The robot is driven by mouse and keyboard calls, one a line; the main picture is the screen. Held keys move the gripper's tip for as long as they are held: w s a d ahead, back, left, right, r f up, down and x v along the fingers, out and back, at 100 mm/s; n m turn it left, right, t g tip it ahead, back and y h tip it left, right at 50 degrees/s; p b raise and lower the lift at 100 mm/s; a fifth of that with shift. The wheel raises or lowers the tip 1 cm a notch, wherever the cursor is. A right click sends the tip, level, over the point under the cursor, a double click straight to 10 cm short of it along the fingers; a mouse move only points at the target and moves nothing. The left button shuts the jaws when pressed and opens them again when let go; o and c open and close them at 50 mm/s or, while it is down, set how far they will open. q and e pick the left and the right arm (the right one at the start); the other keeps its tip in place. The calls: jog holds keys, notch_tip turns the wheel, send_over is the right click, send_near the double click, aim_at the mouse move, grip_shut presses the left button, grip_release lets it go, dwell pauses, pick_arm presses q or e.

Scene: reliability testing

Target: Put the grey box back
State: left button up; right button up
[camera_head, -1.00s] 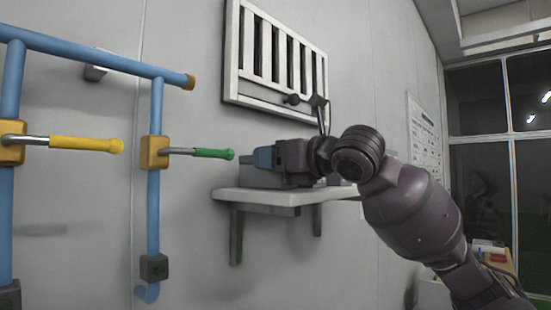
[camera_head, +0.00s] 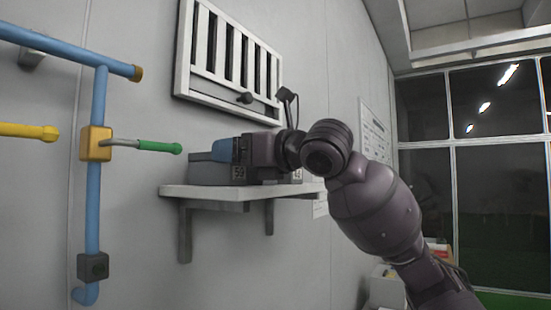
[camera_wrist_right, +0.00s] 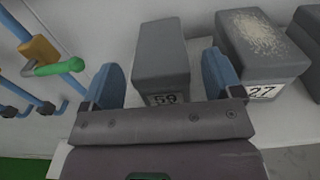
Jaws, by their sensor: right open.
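A grey box labelled 59 (camera_wrist_right: 161,62) stands on the white wall shelf (camera_head: 192,192). In the right wrist view it lies between the two blue fingers of my right gripper (camera_wrist_right: 168,80), which are open with a gap on each side of it. In the head view my right gripper (camera_head: 224,150) is at the shelf, and its hand partly hides the grey box (camera_head: 208,172). A second grey box labelled 27 (camera_wrist_right: 262,45), with a pale speckled patch on top, stands to the right of box 59. My left gripper is not in view.
Another grey box (camera_wrist_right: 307,40) is partly visible at the right edge of the wrist view. Blue pipes with a green-handled lever (camera_head: 158,147) and a yellow-handled lever (camera_head: 28,131) are left of the shelf. A white slatted vent (camera_head: 230,62) hangs above it.

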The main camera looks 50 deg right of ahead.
pick_arm(q)
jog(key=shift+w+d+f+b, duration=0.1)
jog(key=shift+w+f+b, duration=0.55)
jog(key=shift+b, duration=0.55)
pick_arm(e)
jog(key=s, duration=0.8)
jog(key=shift+s+d, duration=0.2)
jog(key=shift+d, duration=0.15)
